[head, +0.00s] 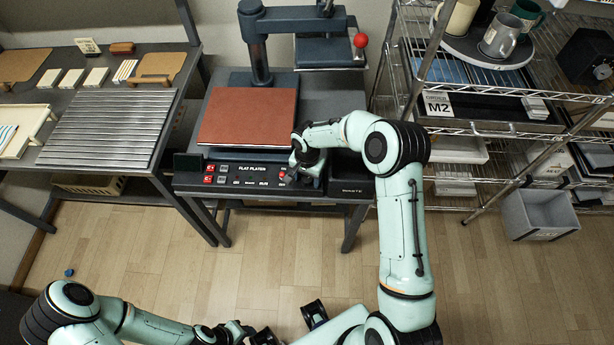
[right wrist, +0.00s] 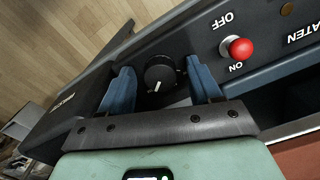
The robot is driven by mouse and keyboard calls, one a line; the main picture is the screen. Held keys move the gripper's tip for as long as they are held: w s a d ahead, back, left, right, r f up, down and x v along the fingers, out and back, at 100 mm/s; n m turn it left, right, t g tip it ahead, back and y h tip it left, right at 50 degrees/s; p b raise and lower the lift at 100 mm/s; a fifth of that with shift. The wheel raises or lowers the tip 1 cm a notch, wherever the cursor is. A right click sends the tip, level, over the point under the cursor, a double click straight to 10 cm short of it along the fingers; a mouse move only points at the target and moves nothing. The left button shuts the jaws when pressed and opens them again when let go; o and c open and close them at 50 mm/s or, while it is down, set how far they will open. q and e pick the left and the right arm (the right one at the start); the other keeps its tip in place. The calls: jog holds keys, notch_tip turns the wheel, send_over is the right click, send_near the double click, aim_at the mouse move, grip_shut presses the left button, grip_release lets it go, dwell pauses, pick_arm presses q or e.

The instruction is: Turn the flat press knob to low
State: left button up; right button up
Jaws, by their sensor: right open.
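The flat press (head: 247,116) has a red-brown platen and a dark front panel marked FLAT PLATEN. In the right wrist view its knob (right wrist: 160,72) is round and black with a white pointer line toward the bottom of the picture, slightly left. My right gripper (right wrist: 161,87) is open, with one blue finger on each side of the knob and a small gap showing at each side. In the head view the right gripper (head: 303,176) is at the panel's right end and hides the knob. My left gripper (head: 240,331) is low at the bottom edge; its fingers are unclear.
A red button (right wrist: 240,48) between OFF and ON sits beside the knob. The press's raised upper arm (head: 292,20) has a red ball handle (head: 361,41). A slatted table (head: 110,128) stands left, a wire shelf (head: 480,128) with mugs right. The floor in front is mostly clear.

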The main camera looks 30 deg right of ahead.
jog(key=c, duration=1)
jog(key=shift+c, duration=0.2)
jog(key=shift+n, duration=0.4)
jog(key=n+b, duration=0.1)
jog(key=n, duration=0.7)
jog(key=shift+d+n, duration=0.1)
jog(key=shift+n, duration=0.2)
jog(key=n, duration=0.5)
jog(key=shift+r, duration=0.1)
jog(key=n, duration=0.5)
jog(key=shift+d+p, duration=0.1)
jog(key=shift+p, duration=0.3)
jog(key=shift+n, duration=0.4)
